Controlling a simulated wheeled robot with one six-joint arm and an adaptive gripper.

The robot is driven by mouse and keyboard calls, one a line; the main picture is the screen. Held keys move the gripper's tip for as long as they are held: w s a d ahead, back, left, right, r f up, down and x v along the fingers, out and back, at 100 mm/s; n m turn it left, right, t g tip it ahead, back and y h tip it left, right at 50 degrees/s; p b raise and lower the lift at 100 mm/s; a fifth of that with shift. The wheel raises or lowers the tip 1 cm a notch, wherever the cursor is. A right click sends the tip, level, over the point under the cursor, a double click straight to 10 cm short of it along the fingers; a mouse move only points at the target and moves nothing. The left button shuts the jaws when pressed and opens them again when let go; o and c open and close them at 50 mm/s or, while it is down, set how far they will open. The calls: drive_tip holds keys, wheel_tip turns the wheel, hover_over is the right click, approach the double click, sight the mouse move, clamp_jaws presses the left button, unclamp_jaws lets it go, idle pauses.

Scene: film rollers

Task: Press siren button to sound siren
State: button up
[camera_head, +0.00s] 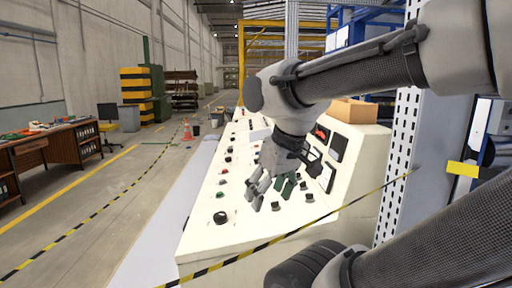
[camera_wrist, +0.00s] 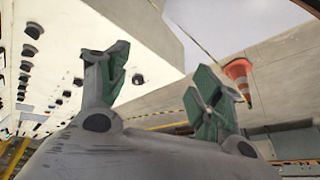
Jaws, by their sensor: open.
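A long cream control panel (camera_head: 205,240) carries several black, red and green buttons and knobs. A large dark knob (camera_head: 220,217) sits at its near left end, with a small green button (camera_head: 221,195) behind it. No label shows which control is the siren button. My gripper (camera_head: 270,194) is open and empty above the panel's near half, right of the dark knob. Its parted green-padded fingers (camera_wrist: 158,86) also show in the wrist view, with a black knob (camera_wrist: 138,79) beyond them. My arm and gripper hide part of the panel.
Lit red displays (camera_head: 321,133) stand on the panel's raised back. A yellow-black barrier tape (camera_head: 262,246) crosses in front. A perforated metal post (camera_head: 399,165) stands at right. A traffic cone (camera_head: 187,132) and a desk (camera_head: 55,148) are at left, with open floor between.

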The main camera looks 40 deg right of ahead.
clamp_jaws()
idle(1.3)
